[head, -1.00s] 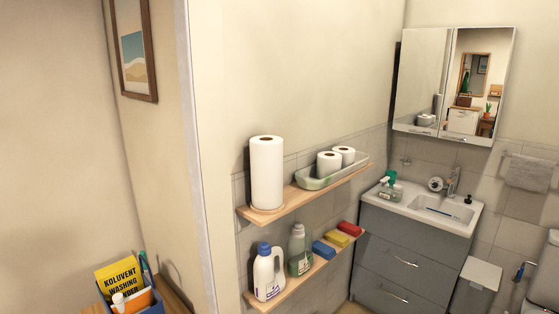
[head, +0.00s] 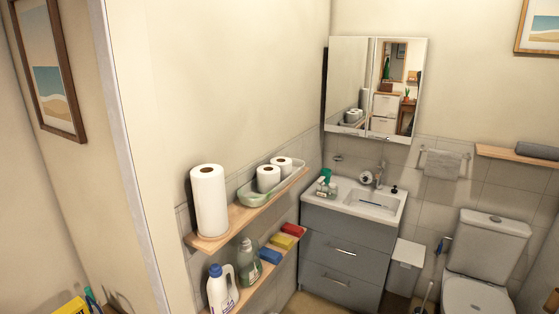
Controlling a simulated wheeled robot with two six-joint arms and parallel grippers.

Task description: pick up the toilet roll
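Two white toilet rolls stand in a pale green tray (head: 247,196) on the upper wooden shelf (head: 222,236). The nearer toilet roll (head: 268,179) is at the tray's middle, and the other toilet roll (head: 283,165) is just behind it to the right. A taller paper towel roll (head: 209,203) stands upright on the same shelf to their left. Neither of my grippers is in the head view.
The lower shelf (head: 252,290) holds a white detergent bottle (head: 221,290), a green bottle (head: 248,260) and coloured sponges (head: 281,241). A grey sink cabinet (head: 345,240), a bin (head: 404,267) and a toilet (head: 486,255) stand beyond. A wall edge (head: 128,165) is at left.

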